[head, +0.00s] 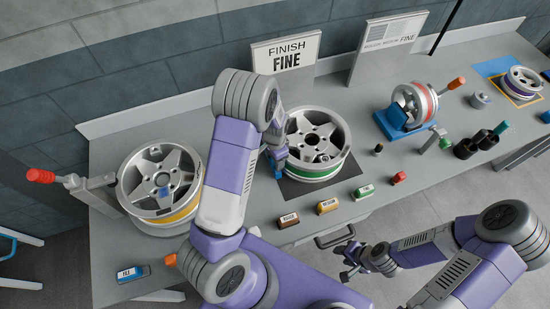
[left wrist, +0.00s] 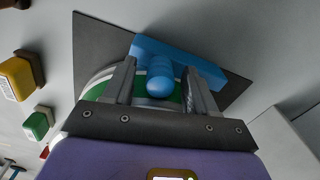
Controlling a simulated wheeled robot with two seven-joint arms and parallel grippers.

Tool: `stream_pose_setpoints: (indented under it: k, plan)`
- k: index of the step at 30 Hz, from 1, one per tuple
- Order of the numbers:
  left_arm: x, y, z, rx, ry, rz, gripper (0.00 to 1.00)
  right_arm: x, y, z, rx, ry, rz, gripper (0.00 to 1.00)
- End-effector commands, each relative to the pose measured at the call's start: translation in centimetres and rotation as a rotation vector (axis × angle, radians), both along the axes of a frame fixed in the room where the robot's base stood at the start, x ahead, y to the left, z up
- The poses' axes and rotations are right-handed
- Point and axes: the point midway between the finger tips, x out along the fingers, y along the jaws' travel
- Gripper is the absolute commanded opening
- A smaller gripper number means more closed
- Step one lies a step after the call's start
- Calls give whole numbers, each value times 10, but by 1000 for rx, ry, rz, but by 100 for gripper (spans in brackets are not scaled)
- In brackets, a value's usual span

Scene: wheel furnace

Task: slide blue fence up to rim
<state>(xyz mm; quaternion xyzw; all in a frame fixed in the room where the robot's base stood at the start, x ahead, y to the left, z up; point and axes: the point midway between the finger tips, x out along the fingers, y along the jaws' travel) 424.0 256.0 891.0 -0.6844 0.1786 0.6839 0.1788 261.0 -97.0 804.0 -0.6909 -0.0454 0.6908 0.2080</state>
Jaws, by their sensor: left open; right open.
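The blue fence (left wrist: 205,72) is a bar with a rounded knob (left wrist: 158,84) sticking out toward the left wrist camera. In the head view only a small piece of the fence (head: 278,174) shows at the left of the rim. The rim (head: 317,136) is a silver spoked wheel with a green band, lying flat on a dark mat (head: 318,186). My left gripper (head: 279,158) is open, with its fingers (left wrist: 160,70) on either side of the knob. I cannot tell whether fence and rim touch. My right gripper (head: 355,262) is empty, in front of the bench.
A yellow-banded wheel (head: 160,180) stands left, a red-banded wheel (head: 413,103) right by a blue block (head: 402,122). Brown (head: 289,220), yellow (head: 327,207) and green (head: 364,191) blocks line the front edge. A FINISH FINE sign (head: 286,53) stands behind.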

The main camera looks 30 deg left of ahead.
Motion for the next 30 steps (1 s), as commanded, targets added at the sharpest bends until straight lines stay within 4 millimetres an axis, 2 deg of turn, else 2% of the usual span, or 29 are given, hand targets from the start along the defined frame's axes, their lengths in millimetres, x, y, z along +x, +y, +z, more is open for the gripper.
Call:
stream_pose_setpoints:
  k: [3, 14, 30]
  plan:
    - [0, 0, 0, 0, 0, 0, 55, 0, 0, 0, 0, 0, 0, 43]
    - [0, 0, 0, 0, 0, 1, 0, 0, 0, 0, 0, 0, 0, 43]
    - [-3, 3, 0, 0, 2, 2, 0, 0, 0, -2, 0, 0, 0, 43]
